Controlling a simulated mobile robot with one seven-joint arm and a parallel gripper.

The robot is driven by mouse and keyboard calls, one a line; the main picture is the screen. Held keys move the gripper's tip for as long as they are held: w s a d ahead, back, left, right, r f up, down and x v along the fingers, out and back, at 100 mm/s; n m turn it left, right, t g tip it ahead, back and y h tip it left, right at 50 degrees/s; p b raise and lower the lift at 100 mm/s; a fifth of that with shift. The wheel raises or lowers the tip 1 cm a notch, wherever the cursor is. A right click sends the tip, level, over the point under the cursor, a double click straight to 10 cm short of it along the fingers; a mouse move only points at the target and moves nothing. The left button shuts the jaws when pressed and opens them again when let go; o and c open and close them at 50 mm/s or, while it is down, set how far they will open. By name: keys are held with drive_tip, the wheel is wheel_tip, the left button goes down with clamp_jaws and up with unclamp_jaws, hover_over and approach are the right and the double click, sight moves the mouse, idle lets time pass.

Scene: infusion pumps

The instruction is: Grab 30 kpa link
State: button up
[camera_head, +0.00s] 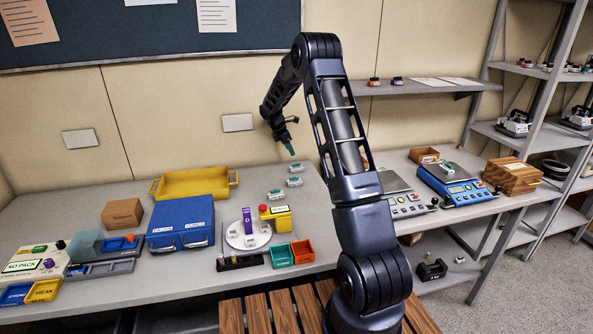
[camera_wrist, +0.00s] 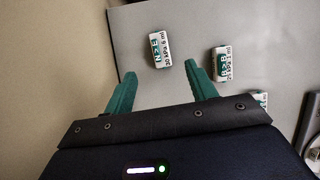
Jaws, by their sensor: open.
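Several small white link blocks with green labels lie on the grey table. In the head view they are the back one (camera_head: 295,168), the middle one (camera_head: 294,182) and the front one (camera_head: 275,195). In the wrist view one block (camera_wrist: 162,50) lies beyond my fingertips, roughly between them; its rotated print seems to include "30 kpa". A second block (camera_wrist: 222,64) lies right of it, its value hard to read. A third (camera_wrist: 261,98) is partly hidden at the right. My gripper (camera_wrist: 160,69), with green fingers, is open and empty, above the table in the head view (camera_head: 291,148).
A yellow tray (camera_head: 196,182), a blue case (camera_head: 180,222) and a white round stand (camera_head: 248,236) are left of the blocks. Red and green bins (camera_head: 292,254) sit at the front edge. The wall is close behind. Bare table surrounds the blocks.

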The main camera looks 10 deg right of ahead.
sight(298, 167)
drive_tip(key=shift+x, duration=5.55)
drive_tip(key=shift+a, duration=0.1)
drive_tip(key=c, duration=1.1)
